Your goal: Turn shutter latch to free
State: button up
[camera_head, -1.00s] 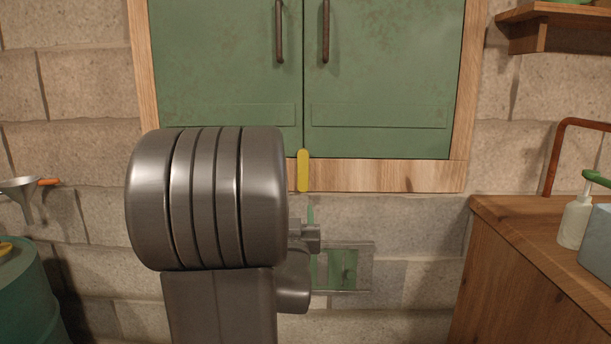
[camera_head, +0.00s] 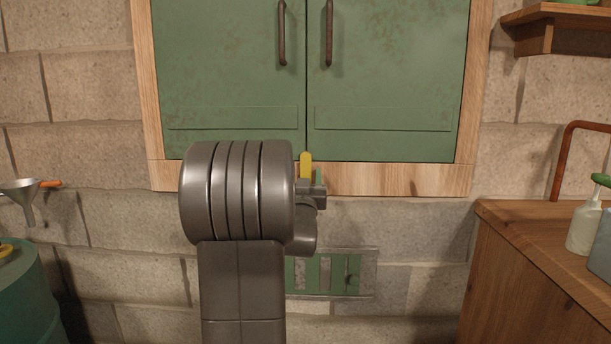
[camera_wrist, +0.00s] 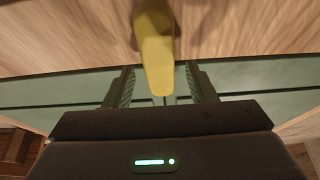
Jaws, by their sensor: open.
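The yellow shutter latch (camera_head: 305,163) stands upright at the seam of the two green shutters (camera_head: 390,80), over the lower wooden frame. In the wrist view the latch (camera_wrist: 156,50) reaches down between the two fingers of my gripper (camera_wrist: 162,88). The fingers are open, one on each side of it, with gaps visible. In the head view my gripper (camera_head: 318,190) is mostly hidden behind my own wrist, just below and beside the latch. The lower part of the latch is hidden there.
A wooden cabinet (camera_head: 540,270) with a pump bottle (camera_head: 583,228) stands at the right. A green drum (camera_head: 25,290) and a funnel (camera_head: 28,195) are at the left. A small green vent (camera_head: 330,275) sits low on the wall. Two dark handles (camera_head: 328,35) hang on the shutters.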

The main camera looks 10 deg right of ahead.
jog(key=shift+w+d+r, duration=0.15)
jog(key=shift+w+r, duration=0.1)
jog(key=shift+w, duration=0.25)
jog(key=c, duration=1)
